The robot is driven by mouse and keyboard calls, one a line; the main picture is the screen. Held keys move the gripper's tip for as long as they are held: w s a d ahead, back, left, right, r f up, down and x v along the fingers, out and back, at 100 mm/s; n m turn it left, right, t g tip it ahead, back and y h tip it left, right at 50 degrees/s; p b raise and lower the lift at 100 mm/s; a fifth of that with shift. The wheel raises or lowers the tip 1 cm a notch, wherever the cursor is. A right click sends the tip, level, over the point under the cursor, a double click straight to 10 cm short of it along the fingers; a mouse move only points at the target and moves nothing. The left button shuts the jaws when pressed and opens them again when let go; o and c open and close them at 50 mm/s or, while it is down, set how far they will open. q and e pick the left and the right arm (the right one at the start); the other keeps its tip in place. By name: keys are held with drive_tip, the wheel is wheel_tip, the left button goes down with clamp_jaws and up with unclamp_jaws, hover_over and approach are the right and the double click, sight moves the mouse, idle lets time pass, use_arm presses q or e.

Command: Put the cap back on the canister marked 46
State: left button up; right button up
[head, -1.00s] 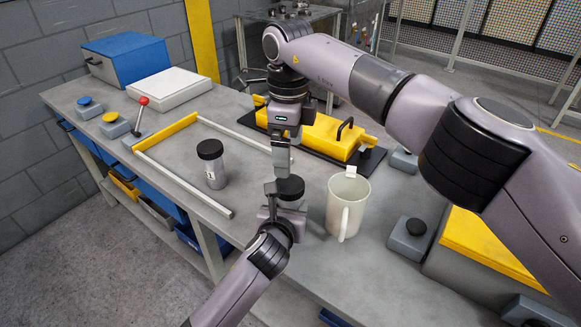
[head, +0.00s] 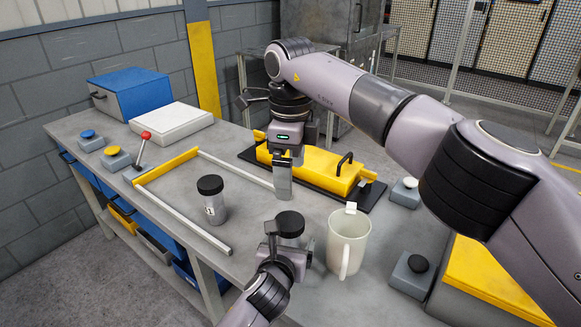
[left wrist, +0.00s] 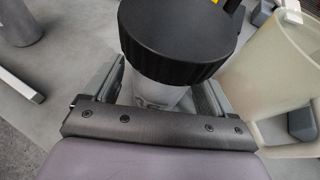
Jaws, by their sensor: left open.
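A grey canister (head: 289,238) with a black cap (head: 290,222) on top stands on the bench. In the left wrist view the cap (left wrist: 178,38) fills the top, above the pale canister body (left wrist: 160,94). My left gripper (head: 288,250) is open, with one finger on each side of this canister; I cannot tell if they touch it. A second black-capped canister (head: 211,205) stands to the left with a small label. I cannot read a 46 on either one. My right gripper (head: 283,194) points down beyond the near canister; its finger gap is unclear.
A white mug (head: 345,243) stands close to the right of the near canister. A yellow case (head: 318,160) on a black mat lies behind. A rail frame (head: 185,217) lies at left. A black knob (head: 418,264) sits on a grey block at right.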

use_arm(q)
drive_tip(key=shift+p+v, duration=0.6)
drive_tip(key=shift+v, duration=3)
drive_tip(key=shift+s+f, duration=0.1)
